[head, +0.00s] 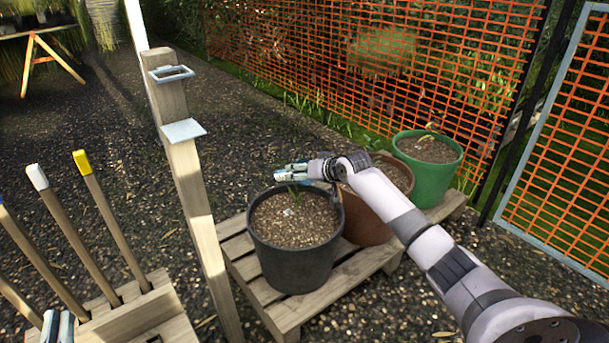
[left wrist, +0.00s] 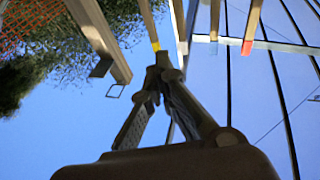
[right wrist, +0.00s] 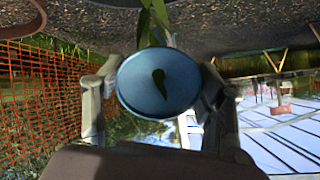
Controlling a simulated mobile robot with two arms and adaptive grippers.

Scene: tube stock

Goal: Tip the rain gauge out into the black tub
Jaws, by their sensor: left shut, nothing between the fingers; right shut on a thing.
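My right gripper (head: 283,173) is above the back of the black tub (head: 296,262). In the right wrist view, its fingers (right wrist: 155,95) are shut on either side of the rain gauge (right wrist: 140,97). The gauge shows there as a round blue end with a dark green leaf shape on or in it; its tilt is hard to tell. The black tub stands on a wooden pallet and holds gravelly soil, a small green shoot and a pale bit. My left gripper (head: 58,328) is low at the left, shut and empty; it also shows in the left wrist view (left wrist: 163,62).
A wooden post (head: 186,175) with an empty metal ring bracket (head: 171,73) and a small plate (head: 183,131) stands left of the tub. A brown pot (head: 368,225) and a green pot (head: 428,183) share the pallet (head: 282,317). Tool handles (head: 115,222) stand at the left.

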